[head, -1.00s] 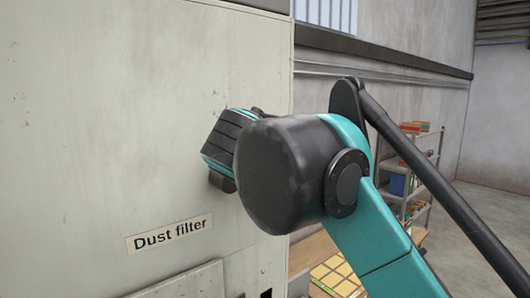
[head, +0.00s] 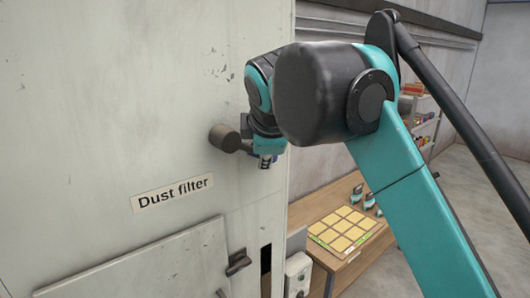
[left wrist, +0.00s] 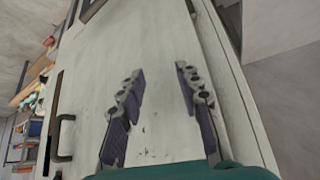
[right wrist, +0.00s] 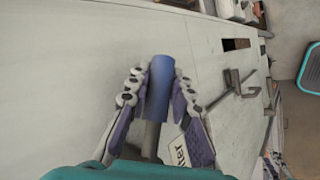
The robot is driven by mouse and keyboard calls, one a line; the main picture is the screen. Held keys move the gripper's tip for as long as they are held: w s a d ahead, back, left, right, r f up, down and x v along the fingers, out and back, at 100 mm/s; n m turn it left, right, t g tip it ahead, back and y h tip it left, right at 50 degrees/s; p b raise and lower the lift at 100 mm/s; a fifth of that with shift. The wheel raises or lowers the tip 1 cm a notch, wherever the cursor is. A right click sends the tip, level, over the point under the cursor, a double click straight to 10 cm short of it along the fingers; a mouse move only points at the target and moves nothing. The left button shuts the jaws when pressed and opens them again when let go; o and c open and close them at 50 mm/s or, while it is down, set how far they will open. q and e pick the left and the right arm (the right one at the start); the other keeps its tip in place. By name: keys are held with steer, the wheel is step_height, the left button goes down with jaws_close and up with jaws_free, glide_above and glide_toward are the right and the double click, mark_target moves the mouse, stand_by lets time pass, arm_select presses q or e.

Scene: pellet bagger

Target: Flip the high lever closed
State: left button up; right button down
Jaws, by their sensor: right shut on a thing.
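The high lever (head: 224,137) is on the pale cabinet above the "Dust filter" label; its dark round pivot and a short arm pointing right are visible. My right gripper (head: 266,162) is at the arm's end and hides the rest. In the right wrist view, my right gripper's fingers (right wrist: 160,92) are on both sides of the lever's blue cylindrical grip (right wrist: 160,85), shut on it, with a grey rod below the grip. My left gripper (left wrist: 155,85) is open and empty, facing a pale panel; it is not in the head view.
A lower dark handle (head: 238,262) sits beside a raised panel (head: 170,265) under the label (head: 173,193). A wooden table (head: 350,255) with yellow squares stands right of the cabinet. Shelves (head: 420,115) stand farther back. A dark handle (left wrist: 62,138) shows in the left wrist view.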

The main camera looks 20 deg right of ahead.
steer(key=shift+f, duration=0.1)
steer(key=c, duration=1.3)
jaws_free()
steer(key=v, duration=0.7)
steer(key=shift+s+a+r, duration=0.1)
steer(key=shift+s+r, duration=0.1)
